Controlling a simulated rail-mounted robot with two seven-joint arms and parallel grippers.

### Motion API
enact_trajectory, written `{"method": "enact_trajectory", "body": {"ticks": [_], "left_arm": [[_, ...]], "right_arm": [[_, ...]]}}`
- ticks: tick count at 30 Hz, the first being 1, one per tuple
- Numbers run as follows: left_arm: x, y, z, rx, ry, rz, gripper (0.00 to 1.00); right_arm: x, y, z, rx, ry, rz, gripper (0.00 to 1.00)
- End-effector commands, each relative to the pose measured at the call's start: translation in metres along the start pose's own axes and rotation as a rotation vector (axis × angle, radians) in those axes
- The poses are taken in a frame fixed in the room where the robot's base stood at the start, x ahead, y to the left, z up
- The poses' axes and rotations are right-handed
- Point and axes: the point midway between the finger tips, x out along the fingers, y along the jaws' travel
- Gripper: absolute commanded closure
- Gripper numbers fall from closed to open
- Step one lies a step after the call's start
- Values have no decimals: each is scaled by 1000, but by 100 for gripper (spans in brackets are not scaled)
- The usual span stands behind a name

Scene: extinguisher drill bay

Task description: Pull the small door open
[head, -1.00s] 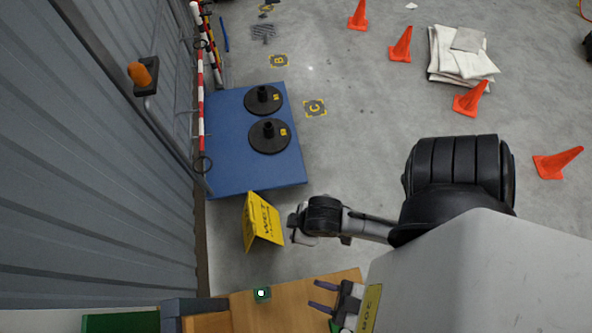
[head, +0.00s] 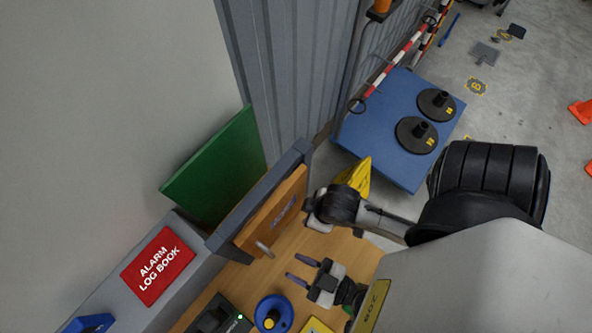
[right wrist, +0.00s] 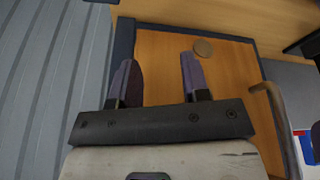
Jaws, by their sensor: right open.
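The small wooden door (head: 262,226) sits in a dark blue-grey frame (head: 228,232) left of centre in the head view and looks shut. Its metal bar handle (head: 265,250) is near the door's lower end there. In the right wrist view the door (right wrist: 165,45) fills the middle, with the handle (right wrist: 283,125) at right. My left gripper (head: 296,268) is open and empty above the wooden surface, right of the handle.
A red alarm log book (head: 158,266) lies on a grey ledge. A blue round base (head: 272,313) and a dark device (head: 218,318) stand at the bottom. A green panel (head: 215,165), corrugated wall (head: 290,70), yellow sign (head: 358,176) and blue platform (head: 380,125) are beyond.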

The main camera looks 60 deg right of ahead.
Motion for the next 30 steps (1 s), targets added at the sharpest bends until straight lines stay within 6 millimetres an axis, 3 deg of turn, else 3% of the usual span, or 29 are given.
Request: {"method": "enact_trajectory", "body": {"ticks": [3, 12, 18, 28, 30], "left_arm": [[23, 0, 3, -3, 4, 0, 63], [62, 0, 2, -1, 3, -1, 63], [73, 0, 1, 0, 1, 0, 63], [75, 0, 0, 0, 0, 1, 63], [75, 0, 0, 0, 0, 1, 68]], "right_arm": [[11, 0, 4, -4, -2, 0, 57], [27, -3, 9, -1, -1, -5, 57], [30, -5, 9, 5, 0, -10, 57], [30, -6, 8, 7, 2, -12, 57], [30, -6, 8, 7, 2, -12, 57]]}}
